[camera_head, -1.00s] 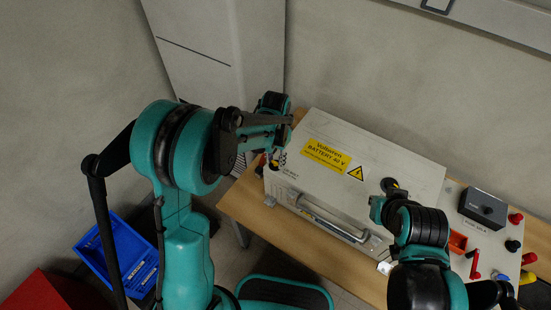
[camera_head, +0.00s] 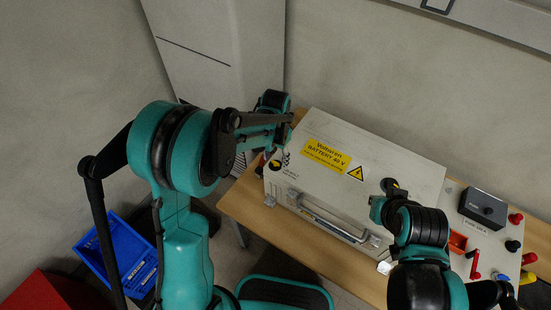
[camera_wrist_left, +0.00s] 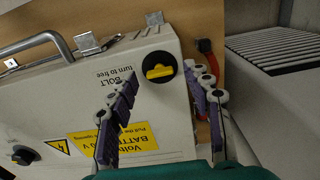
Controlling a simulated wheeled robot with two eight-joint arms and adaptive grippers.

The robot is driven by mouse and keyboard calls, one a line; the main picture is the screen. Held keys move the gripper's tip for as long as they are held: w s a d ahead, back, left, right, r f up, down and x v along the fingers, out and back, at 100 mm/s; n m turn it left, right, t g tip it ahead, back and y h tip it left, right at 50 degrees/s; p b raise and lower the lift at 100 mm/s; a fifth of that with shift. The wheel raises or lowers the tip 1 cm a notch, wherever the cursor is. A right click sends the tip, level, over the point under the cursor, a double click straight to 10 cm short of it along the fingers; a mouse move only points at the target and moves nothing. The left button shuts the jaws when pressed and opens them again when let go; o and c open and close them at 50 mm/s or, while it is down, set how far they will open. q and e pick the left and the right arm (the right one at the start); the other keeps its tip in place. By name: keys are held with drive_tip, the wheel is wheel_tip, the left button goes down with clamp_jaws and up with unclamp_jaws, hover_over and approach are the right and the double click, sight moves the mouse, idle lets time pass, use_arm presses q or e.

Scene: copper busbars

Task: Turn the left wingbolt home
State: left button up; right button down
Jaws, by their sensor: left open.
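The left wingbolt (camera_wrist_left: 160,68) has a yellow wing on a round black base, at a corner of the light-grey battery case (camera_wrist_left: 168,110). In the head view the wingbolt (camera_head: 275,165) shows small and dark at the case's left end. My left gripper (camera_wrist_left: 163,88) is open, its two fingers apart on either side of the wingbolt in the wrist picture; I see no contact. In the head view the left gripper (camera_head: 281,143) is partly hidden by its own arm. My right gripper (camera_head: 376,207) is near another dark knob (camera_head: 393,187); its fingers are not clear.
The case stands on a wooden table (camera_head: 245,203) with a metal handle (camera_head: 335,220) along its front. A blue bin (camera_head: 118,262) is at lower left.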

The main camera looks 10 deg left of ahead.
sight(275, 162)
use_arm(q)
wheel_tip(275, 162, up, 12)
drive_tip(key=shift+f, duration=0.25)
drive_tip(key=shift+s, duration=0.1)
idle(0.4)
drive_tip(key=s+a+r+n+t, duration=0.1)
drive_tip(key=s+a+n+t, duration=0.1)
drive_tip(key=s, duration=0.7)
drive_tip(key=s+a+r+n+t, duration=0.1)
drive_tip(key=s+a+n+t, duration=0.1)
drive_tip(key=s+a+t, duration=0.3)
drive_tip(key=s, duration=0.3)
drive_tip(key=shift+s+r+n, duration=0.3)
drive_tip(key=shift+s+r, duration=0.05)
drive_tip(key=shift+r, duration=0.05)
drive_tip(key=shift+f, duration=0.1)
